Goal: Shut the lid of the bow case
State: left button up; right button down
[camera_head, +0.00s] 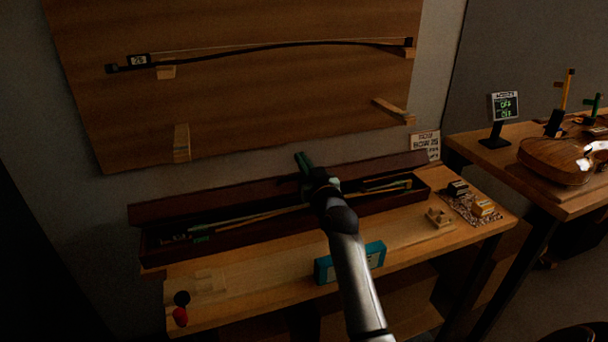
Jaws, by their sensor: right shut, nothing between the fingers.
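The bow case (200,245) is a long dark box on the wooden bench, with bows lying inside. Its lid (220,196) stands open along the back edge of the case. My right arm reaches in from the front and crosses over the case's middle. The arm hides part of the case and lid. My left gripper is not in view.
A bow (270,47) hangs on a wooden wall board. A blue box (374,254) stands on the bench in front of the case. Small blocks (483,206) lie on the right end, round dark and red items (181,316) at the front left. A violin (556,160) lies on the right table.

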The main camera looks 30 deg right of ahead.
jog(key=shift+w+d+r, duration=0.15)
jog(key=shift+w+d, duration=0.05)
jog(key=shift+w, duration=0.45)
jog(key=shift+s+a+f, duration=0.1)
jog(key=shift+s+f, duration=0.25)
jog(key=shift+f, duration=0.25)
jog(key=shift+s+a+f, duration=0.1)
jog(key=shift+s+f, duration=0.2)
jog(key=shift+f, duration=0.25)
jog(key=shift+s+a+f, duration=0.1)
jog(key=shift+s+f, duration=0.35)
jog(key=shift+f, duration=0.15)
